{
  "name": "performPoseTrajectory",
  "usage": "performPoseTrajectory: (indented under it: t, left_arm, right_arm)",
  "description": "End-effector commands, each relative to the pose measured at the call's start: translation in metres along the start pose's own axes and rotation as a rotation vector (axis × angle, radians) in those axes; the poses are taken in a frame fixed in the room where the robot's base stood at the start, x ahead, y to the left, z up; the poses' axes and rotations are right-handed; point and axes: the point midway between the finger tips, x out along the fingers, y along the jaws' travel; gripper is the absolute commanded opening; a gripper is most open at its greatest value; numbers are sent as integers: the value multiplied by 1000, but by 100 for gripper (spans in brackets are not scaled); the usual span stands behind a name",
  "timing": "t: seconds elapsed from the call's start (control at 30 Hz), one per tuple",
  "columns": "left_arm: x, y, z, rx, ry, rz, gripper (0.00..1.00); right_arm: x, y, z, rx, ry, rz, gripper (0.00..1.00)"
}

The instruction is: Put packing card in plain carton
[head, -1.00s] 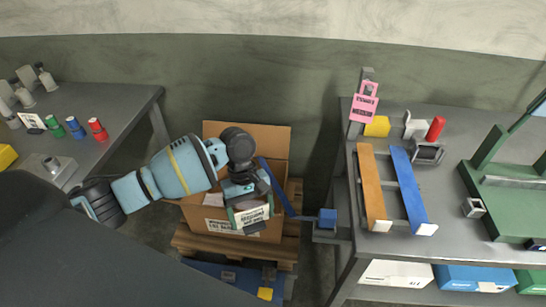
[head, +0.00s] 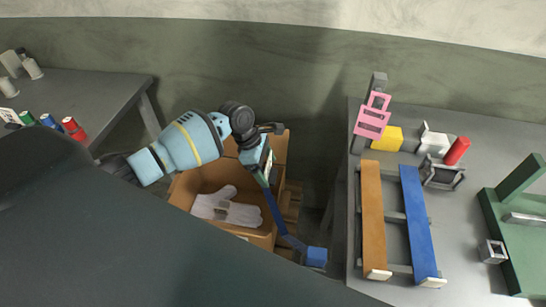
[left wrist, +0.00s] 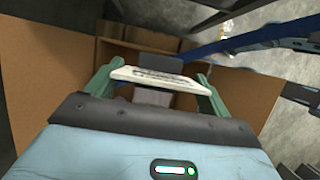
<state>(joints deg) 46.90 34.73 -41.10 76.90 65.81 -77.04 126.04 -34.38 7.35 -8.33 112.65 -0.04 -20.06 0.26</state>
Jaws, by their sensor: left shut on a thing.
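The packing card (left wrist: 160,78) is a white printed strip held across the green fingers of my left gripper (left wrist: 155,90) in the left wrist view. In the head view my left gripper (head: 264,164) is shut on the card, which shows as a thin, steeply tilted edge. The plain carton (head: 205,181) is brown and open, with its flaps up. It stands below and to the left of the gripper, and its cardboard also fills both sides of the left wrist view (left wrist: 245,95). The gripper is above the carton's right side. My right gripper is not in view.
Pale gloves (head: 228,208) lie inside the carton. A blue bar with a blue block (head: 316,257) runs close to the carton's right side. The right bench (head: 460,220) holds an orange bar (head: 372,210), a blue bar (head: 420,215) and a pink tag (head: 372,122).

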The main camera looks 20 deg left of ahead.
Motion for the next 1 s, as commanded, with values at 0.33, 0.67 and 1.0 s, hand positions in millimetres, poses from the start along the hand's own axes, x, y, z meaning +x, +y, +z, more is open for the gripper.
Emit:
performPoseTrajectory:
  t: [0.33,0.67,1.0]
  left_arm:
    - [0,1,0,3,-2,5,59]
    - [-2,1,2,4,-5,7,59]
    - [27,0,-11,1,-3,-1,59]
  right_arm:
    - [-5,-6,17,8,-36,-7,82]
    - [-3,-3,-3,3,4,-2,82]
    - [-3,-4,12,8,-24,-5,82]
